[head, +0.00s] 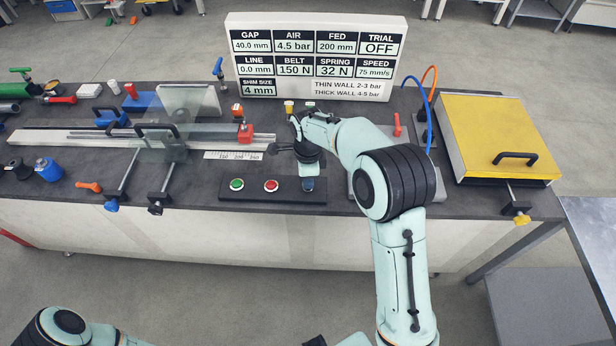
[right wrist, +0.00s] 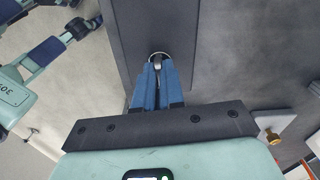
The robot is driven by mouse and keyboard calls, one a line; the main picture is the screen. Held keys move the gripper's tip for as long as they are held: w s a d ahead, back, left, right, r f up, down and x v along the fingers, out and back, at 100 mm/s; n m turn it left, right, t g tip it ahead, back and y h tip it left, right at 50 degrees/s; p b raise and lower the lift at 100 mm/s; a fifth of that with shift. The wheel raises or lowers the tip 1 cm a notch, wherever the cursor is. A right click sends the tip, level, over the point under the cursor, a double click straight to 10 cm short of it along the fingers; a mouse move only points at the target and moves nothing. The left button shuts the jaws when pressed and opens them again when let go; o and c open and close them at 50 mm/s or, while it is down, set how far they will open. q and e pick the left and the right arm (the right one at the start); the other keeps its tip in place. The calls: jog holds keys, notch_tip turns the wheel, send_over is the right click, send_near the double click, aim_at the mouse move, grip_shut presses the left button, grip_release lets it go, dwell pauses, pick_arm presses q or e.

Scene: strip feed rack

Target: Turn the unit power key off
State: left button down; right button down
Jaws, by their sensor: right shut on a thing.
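The unit power key (right wrist: 158,62) is a small metal piece in a round silver collar on the dark control box (right wrist: 128,32). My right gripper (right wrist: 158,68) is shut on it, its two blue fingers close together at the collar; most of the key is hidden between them. In the head view the right gripper (head: 308,183) reaches down to the right end of the control box (head: 254,197), right of the green button (head: 237,184) and red button (head: 271,185). The key's angle cannot be told. My left gripper is not in view.
A display board (head: 316,56) stands behind, with TRIAL reading OFF. A yellow-topped box (head: 499,132) is at the right with a blue and an orange hose near it. The feed rail (head: 75,137) and clamps fill the left. An orange-handled tool (head: 89,186) lies at the front left.

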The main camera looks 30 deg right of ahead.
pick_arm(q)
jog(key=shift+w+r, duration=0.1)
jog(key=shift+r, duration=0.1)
pick_arm(e)
jog(key=shift+m, duration=0.6)
jog(key=c, duration=1.2)
grip_release()
jog(key=shift+c, duration=0.2)
jog(key=shift+r, duration=0.15)
